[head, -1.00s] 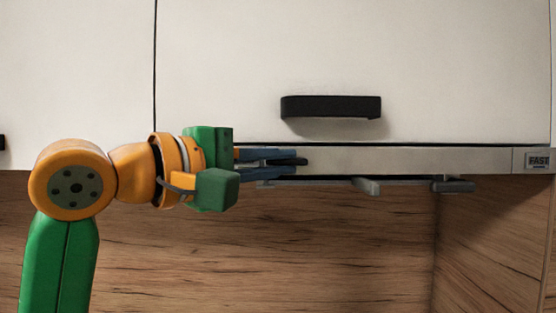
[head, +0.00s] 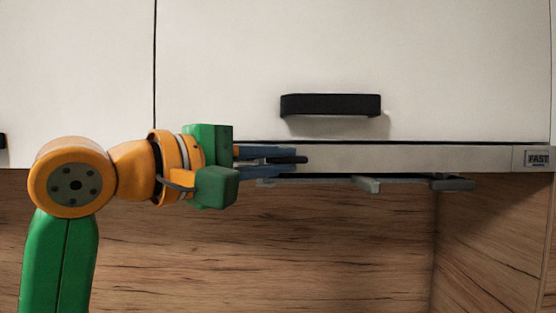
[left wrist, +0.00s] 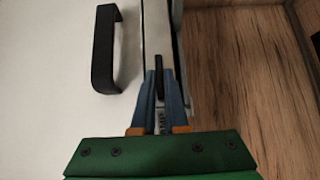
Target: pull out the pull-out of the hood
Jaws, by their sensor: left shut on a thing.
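The hood's pull-out (head: 420,158) is a slim silver-grey front strip under the white cabinet, with a FAST label at its right end. A small dark handle (head: 290,160) sits at its left part. My left gripper (head: 285,158) reaches in from the left, level with the strip, and its blue fingers are shut on the handle. In the left wrist view the two fingers (left wrist: 159,85) close on either side of the dark handle (left wrist: 158,68), beside the silver strip (left wrist: 157,30). My right gripper is not in view.
A white cabinet door (head: 230,60) with a black bar handle (head: 330,105) is just above the strip. Grey parts (head: 370,184) show below it. A wood splashback (head: 300,240) is behind and below, with free room in front of it.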

